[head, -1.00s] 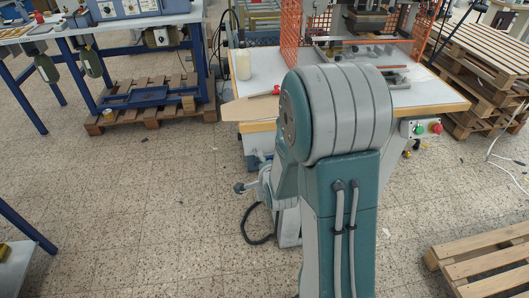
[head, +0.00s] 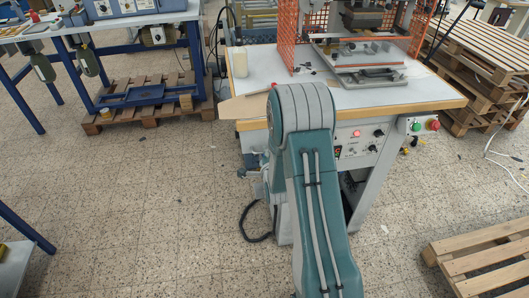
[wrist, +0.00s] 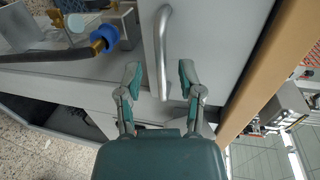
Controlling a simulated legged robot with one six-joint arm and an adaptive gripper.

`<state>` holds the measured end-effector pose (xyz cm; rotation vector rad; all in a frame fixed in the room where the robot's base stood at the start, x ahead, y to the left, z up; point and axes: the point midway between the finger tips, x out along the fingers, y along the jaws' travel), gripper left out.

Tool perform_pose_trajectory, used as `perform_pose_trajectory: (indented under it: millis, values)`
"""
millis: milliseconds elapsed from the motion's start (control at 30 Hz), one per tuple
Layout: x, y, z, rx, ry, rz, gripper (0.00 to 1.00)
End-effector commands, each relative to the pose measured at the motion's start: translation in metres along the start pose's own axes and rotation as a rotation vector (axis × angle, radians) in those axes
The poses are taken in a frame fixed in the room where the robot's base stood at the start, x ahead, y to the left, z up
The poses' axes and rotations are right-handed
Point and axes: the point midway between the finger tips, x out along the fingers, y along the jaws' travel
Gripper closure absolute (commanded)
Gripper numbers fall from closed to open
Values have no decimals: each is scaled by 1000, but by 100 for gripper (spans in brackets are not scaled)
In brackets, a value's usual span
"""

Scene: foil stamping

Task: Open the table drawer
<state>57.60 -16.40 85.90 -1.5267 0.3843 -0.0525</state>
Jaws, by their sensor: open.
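In the wrist view, a bent silver bar handle (wrist: 163,45) is fixed to a light grey front panel (wrist: 215,40) of the table. My gripper (wrist: 160,76) is open, with one finger on each side of the handle's lower end in the picture. Neither finger visibly presses on the bar; how deep the bar sits between them I cannot tell. The panel looks flush and closed. In the head view, the table (head: 430,103) has a pale top with a wooden edge. My arm hides the drawer front and my gripper there.
A blue-capped fitting with a dark hose (wrist: 104,38) lies left of the handle in the wrist view. A control panel (head: 360,140) is under the tabletop. A wooden pallet (head: 480,260) lies at the lower right. The floor left of the table is open.

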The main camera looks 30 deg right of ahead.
Motion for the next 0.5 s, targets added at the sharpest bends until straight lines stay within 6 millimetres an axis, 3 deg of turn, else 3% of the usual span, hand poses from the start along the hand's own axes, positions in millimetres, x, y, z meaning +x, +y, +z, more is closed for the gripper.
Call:
perform_pose_trajectory:
  millis: [200,467,500]
  values:
    - [18,0,0,0,0,0,52]
    - [18,0,0,0,0,0,52]
    - [18,0,0,0,0,0,70]
